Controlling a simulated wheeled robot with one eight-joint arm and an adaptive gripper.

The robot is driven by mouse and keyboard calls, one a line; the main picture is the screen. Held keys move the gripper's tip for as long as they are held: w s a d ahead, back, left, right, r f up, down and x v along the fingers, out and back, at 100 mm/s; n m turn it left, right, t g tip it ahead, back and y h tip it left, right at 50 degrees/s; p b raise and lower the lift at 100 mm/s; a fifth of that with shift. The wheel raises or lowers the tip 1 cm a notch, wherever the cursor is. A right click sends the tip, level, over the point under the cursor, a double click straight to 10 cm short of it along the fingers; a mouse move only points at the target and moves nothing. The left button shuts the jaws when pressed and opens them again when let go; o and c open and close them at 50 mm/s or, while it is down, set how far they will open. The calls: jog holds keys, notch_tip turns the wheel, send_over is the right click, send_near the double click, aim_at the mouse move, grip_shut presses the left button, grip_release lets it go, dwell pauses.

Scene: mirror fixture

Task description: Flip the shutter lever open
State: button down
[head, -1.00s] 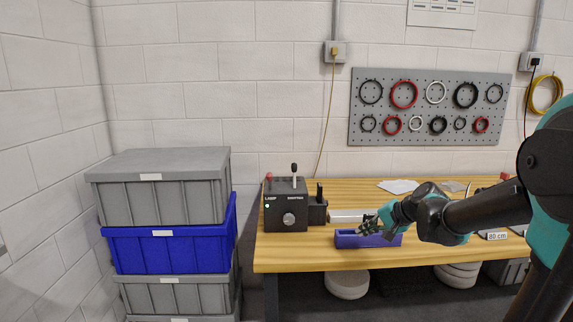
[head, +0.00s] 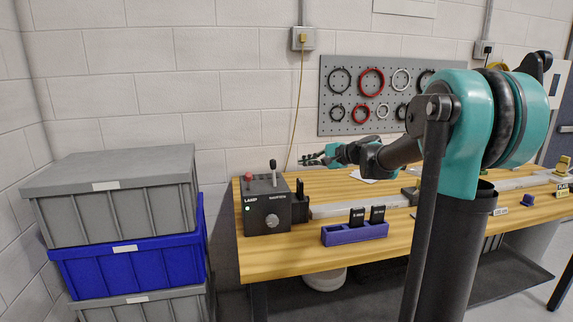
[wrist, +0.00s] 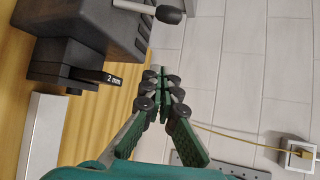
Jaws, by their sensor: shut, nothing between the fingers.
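The lamp box (head: 264,208) is a dark grey box at the bench's left end, marked LAMP, with a small green light. A lever with a black knob (head: 273,164) stands upright on its top; I take it for the shutter lever. The knob (wrist: 170,14) also shows at the top of the wrist view, its stem running left. My gripper (head: 307,160) is shut and empty, to the right of the lever at about knob height in the head view. In the wrist view my gripper (wrist: 160,75) is apart from the knob.
A dark plate marked 2 mm (wrist: 102,80) stands in the holder on the box's right side. A red button (head: 248,177) is on the box top. A purple rack (head: 340,235) with two dark plates sits at the bench front. A rail (head: 345,208) runs right from the box.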

aim_at(274, 173)
jog(key=x, duration=0.9)
jog(key=shift+a, duration=0.4)
jog(key=shift+s+a+r, duration=0.15)
jog(key=shift+s+r, duration=0.05)
jog(key=shift+s, duration=0.3)
jog(key=shift+s+a+r, duration=0.2)
jog(key=shift+s, duration=0.35)
jog(key=shift+s+a+r, duration=0.15)
jog(key=shift+s+r, duration=0.05)
jog(key=shift+s, duration=0.3)
